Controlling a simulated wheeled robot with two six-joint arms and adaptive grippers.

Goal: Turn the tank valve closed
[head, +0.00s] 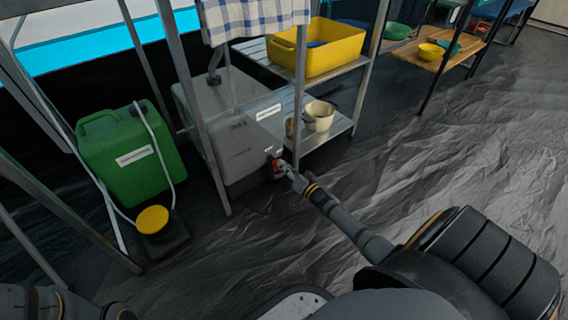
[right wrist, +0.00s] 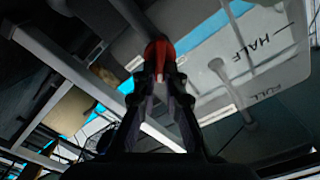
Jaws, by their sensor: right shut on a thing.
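The grey tank (head: 222,150) stands on the floor under the metal frame, with white labels on it. Its small red valve (head: 275,162) sits low on the front right side. My right gripper (head: 284,168) is shut on the red valve handle, and its fingers hide part of it. In the right wrist view, the gripper's fingers (right wrist: 160,82) close on the red handle (right wrist: 160,52), and the tank wall (right wrist: 225,60) shows HALF and FULL marks. The exact turn of the handle is hard to tell. My left gripper is out of view; only part of my left arm shows at bottom left.
A rack holds a yellow tub (head: 330,50) and a cream pot (head: 319,116). A checked cloth (head: 250,16) hangs above. The crumpled dark floor (head: 450,150) at right is clear.

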